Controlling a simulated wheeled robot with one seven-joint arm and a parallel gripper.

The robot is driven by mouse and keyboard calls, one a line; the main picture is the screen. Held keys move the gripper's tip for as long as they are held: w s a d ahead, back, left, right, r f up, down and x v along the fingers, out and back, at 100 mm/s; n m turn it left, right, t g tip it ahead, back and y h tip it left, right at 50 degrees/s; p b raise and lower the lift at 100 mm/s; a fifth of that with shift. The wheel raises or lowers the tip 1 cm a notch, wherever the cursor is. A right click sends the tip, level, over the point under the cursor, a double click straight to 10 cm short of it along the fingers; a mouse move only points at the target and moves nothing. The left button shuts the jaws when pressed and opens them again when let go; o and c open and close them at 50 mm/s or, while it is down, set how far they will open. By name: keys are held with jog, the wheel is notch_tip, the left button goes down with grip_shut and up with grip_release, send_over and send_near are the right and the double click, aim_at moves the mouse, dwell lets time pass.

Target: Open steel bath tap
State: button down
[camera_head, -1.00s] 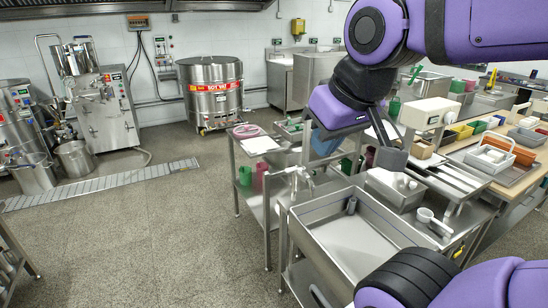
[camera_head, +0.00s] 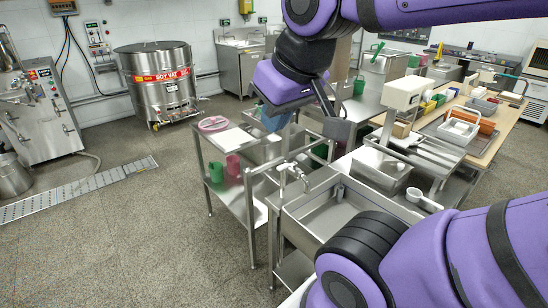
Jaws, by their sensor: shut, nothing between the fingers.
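The steel bath (camera_head: 291,222) is a rectangular basin on a steel stand, low in the middle of the head view. Its steel tap (camera_head: 296,175) stands at the bath's far left side, with a spout and a small handle on top. My gripper (camera_head: 337,131) hangs from the purple wrist, above and to the right of the tap in the picture. Its dark grey fingers are shut and empty, apart from the tap. The lower right of the bath is hidden by my purple arm links.
A steel cart (camera_head: 244,200) with green and pink mugs stands left of the bath. A steel pan (camera_head: 381,171) and a white scoop (camera_head: 424,199) lie to the right. A soy vat (camera_head: 158,88) stands at the back.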

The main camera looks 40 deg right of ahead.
jog(key=w+d+f+g+h, duration=0.1)
jog(key=w+d+g, duration=0.3)
jog(key=w, duration=0.8)
jog(key=w+d+f+g, duration=0.1)
jog(key=w+d, duration=0.5)
jog(key=w, duration=0.6)
jog(key=w+d+f+g, duration=0.1)
jog(key=w+d+f, duration=0.3)
jog(key=d+f, duration=0.2)
jog(key=w+d+f+g+y, duration=0.1)
jog(key=w+d+f, duration=0.3)
jog(key=f, duration=0.5)
jog(key=w+d+f+m+g, duration=0.1)
jog(key=w+d+f+g, duration=0.1)
jog(key=w+d+f, duration=0.3)
jog(key=d+f, duration=0.3)
jog(key=d, duration=0.1)
jog(key=shift+g, duration=0.3)
jog(key=shift+d, duration=0.1)
